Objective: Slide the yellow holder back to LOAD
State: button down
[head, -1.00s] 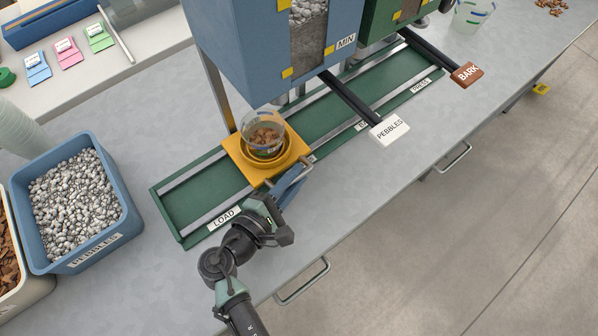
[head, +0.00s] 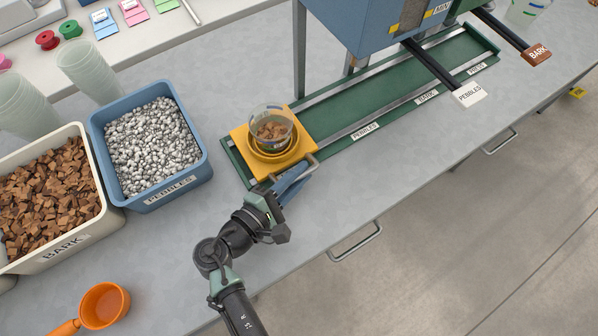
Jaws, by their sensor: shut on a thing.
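The yellow holder (head: 243,143) sits on the green rail track (head: 338,115) at its left end, over the place where the LOAD label was seen. A clear cup (head: 272,122) with brown bark pieces in it stands in the holder's ring. My gripper (head: 297,180) is at the holder's front right side, shut on its metal handle (head: 313,163). The fingertips are partly hidden by the gripper body. The labels PEBBLES (head: 365,132), BARK (head: 427,97) and PRESS (head: 476,69) show along the track's front, to the right of the holder.
A blue pebble bin (head: 207,165) and a white bark bin (head: 110,215) stand left of the track. An orange scoop (head: 104,305) lies at the front left. A blue hopper (head: 375,45) and the PEBBLES lever (head: 468,94) overhang the track's right part. The track's middle is clear.

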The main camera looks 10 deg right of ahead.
jog(key=shift+a, duration=0.2)
jog(key=c, duration=0.8)
grip_release()
jog(key=shift+s+a, duration=0.1)
jog(key=shift+s, duration=0.05)
jog(key=shift+c, duration=0.2)
jog(key=b+v, duration=0.1)
jog(key=v, duration=1.1)
jog(key=shift+s+a+r, duration=0.2)
jog(key=shift+s+a, duration=0.05)
